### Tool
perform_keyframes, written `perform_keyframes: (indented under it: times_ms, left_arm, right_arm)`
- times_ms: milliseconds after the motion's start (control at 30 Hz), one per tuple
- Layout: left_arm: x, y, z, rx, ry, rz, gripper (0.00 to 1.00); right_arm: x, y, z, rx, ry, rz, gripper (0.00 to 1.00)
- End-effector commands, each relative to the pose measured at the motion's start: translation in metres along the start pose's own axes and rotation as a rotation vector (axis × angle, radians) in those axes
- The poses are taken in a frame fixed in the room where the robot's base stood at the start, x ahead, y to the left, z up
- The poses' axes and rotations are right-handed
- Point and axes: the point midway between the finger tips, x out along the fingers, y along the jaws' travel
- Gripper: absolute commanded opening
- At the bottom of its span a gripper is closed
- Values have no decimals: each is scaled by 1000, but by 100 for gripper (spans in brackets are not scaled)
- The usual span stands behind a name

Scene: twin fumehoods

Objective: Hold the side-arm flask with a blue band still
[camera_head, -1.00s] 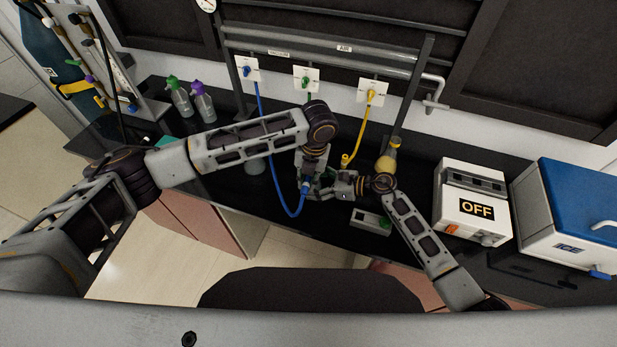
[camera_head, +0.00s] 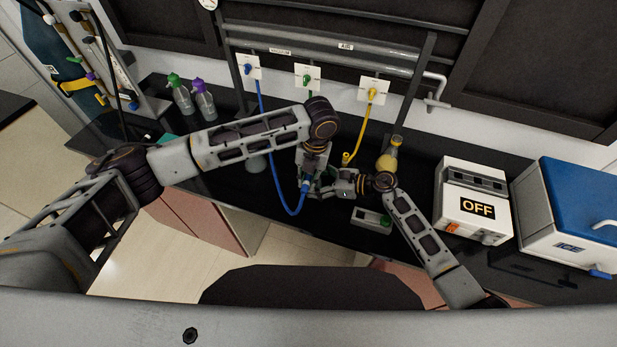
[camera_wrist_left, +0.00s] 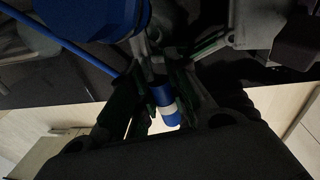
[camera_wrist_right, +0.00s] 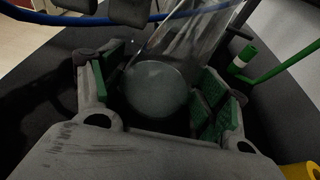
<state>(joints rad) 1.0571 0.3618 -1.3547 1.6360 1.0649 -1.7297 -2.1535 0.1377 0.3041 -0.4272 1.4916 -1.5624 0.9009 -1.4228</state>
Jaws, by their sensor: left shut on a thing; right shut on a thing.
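A clear glass flask (camera_wrist_right: 155,85) stands between the green-padded fingers of my right gripper (camera_wrist_right: 158,95), which is shut on it in the right wrist view. A large blue surface (camera_wrist_left: 92,14) at the top of the left wrist view looks like its blue band. In the head view the flask is mostly hidden by the grippers. My left gripper (camera_head: 307,190) is shut on the blue hose's end (camera_wrist_left: 163,103), a blue piece with a white ring, close beside the flask. I cannot tell whether hose and side arm touch. My right gripper (camera_head: 330,190) comes in from the right.
The blue hose (camera_head: 277,190) loops down from the wall tap. A yellow hose (camera_head: 360,132) hangs behind, with a yellow-banded flask (camera_head: 388,158) near it. A small device (camera_head: 370,220) lies in front. A white box marked OFF (camera_head: 470,205) stands right; two bottles (camera_head: 190,97) stand left.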

Motion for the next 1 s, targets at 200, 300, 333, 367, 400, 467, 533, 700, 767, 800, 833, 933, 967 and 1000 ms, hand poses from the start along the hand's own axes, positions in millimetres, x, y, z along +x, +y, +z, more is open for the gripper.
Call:
perform_keyframes:
  times_ms: [200, 300, 333, 367, 400, 467, 533, 700, 767, 800, 833, 933, 967, 1000]
  left_arm:
    - [-4, 1, 0, 15, 41, 8, 2]
    - [-6, 1, 0, 22, 59, 11, 2]
    - [-6, 1, 0, 24, 64, 12, 2]
    - [-7, 1, 0, 26, 69, 12, 2]
    - [-7, 1, 0, 28, 74, 14, 2]
    - [-8, 2, 0, 30, 79, 15, 2]
    - [-8, 2, 0, 31, 81, 15, 2]
    - [-8, 2, 0, 31, 81, 15, 2]
    - [-8, 2, 0, 31, 81, 15, 2]
    - [-8, 2, 0, 31, 81, 15, 2]
    - [-8, 2, 0, 31, 81, 15, 2]
    - [-8, 2, 0, 31, 80, 15, 2]
    - [-8, 2, 0, 31, 80, 15, 2]
    - [-8, 2, 0, 31, 81, 15, 2]
  right_arm:
    - [0, 1, -2, 3, 3, 1, 61]
    - [0, 1, -2, 3, 3, 1, 61]
    - [0, 1, -2, 3, 3, 1, 61]
    - [0, 1, -2, 3, 3, 1, 61]
    - [0, 1, -2, 3, 3, 1, 61]
    - [0, 1, -2, 3, 3, 1, 61]
    - [0, 1, -2, 2, 3, 1, 61]
    - [0, 1, -2, 2, 4, 1, 61]
    - [0, 0, -2, 3, 4, 1, 61]
    - [0, 0, -2, 3, 4, 1, 61]
    - [0, 0, -2, 3, 4, 1, 61]
    - [0, 0, -2, 3, 4, 0, 61]
    - [0, 0, -2, 2, 4, 0, 61]
    - [0, 0, -2, 2, 4, 0, 61]
